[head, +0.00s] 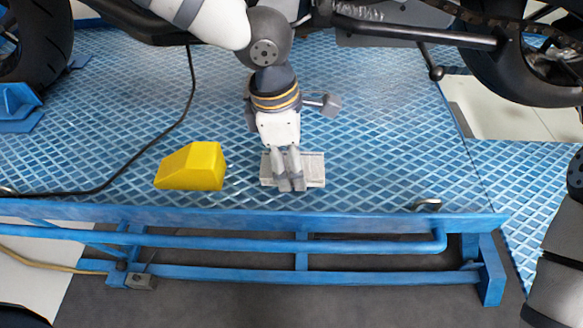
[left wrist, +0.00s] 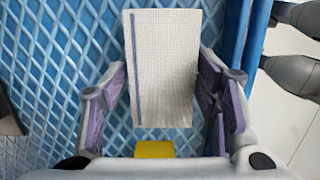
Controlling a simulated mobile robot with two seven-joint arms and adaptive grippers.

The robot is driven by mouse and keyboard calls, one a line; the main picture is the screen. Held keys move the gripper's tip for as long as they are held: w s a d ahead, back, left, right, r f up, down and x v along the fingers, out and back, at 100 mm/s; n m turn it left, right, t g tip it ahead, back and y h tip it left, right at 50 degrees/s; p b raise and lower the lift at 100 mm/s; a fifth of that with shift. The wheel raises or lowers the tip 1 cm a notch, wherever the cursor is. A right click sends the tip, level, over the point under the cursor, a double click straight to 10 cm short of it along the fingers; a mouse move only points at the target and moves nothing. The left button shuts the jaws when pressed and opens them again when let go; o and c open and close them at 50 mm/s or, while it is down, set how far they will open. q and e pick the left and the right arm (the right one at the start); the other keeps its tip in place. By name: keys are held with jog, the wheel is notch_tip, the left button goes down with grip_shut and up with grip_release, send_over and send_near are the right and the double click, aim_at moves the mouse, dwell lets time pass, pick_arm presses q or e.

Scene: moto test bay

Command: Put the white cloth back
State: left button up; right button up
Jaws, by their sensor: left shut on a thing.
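The white cloth (head: 314,170) is a small flat folded piece at the front of the blue lift deck in the head view. In the left wrist view the cloth (left wrist: 166,60) shows a waffle weave and a dark blue stripe along its left side. My left gripper (head: 290,183) points down over the cloth and is shut on it. In the left wrist view the fingers of my left gripper (left wrist: 165,85) stand on both sides of the cloth. I cannot tell whether the cloth touches the deck. My right gripper is not in view.
A yellow wedge-shaped block (head: 192,167) stands left of the cloth. A black cable (head: 150,139) runs across the blue deck (head: 390,150). A blue rail (head: 220,245) runs along the front edge. A motorcycle (head: 490,45) stands at the back. The deck right of the cloth is clear.

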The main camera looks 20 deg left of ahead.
aim_at(290, 172)
pick_arm(q)
notch_tip(290, 172, down, 3)
jog(key=shift+w+a+f, duration=0.1)
jog(key=shift+a+f, duration=0.05)
jog(key=shift+f, duration=0.05)
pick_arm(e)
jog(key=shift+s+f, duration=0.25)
pick_arm(q)
jog(key=shift+f, duration=0.15)
jog(key=o, duration=1.1)
jog(key=r, duration=0.4)
jog(key=a+r, duration=0.1)
jog(key=r, duration=0.3)
jog(key=r+p, duration=0.1)
jog(key=r, duration=0.3)
jog(key=shift+s+a+r, duration=0.1)
jog(key=shift+s+a, duration=0.15)
jog(key=shift+a, duration=0.1)
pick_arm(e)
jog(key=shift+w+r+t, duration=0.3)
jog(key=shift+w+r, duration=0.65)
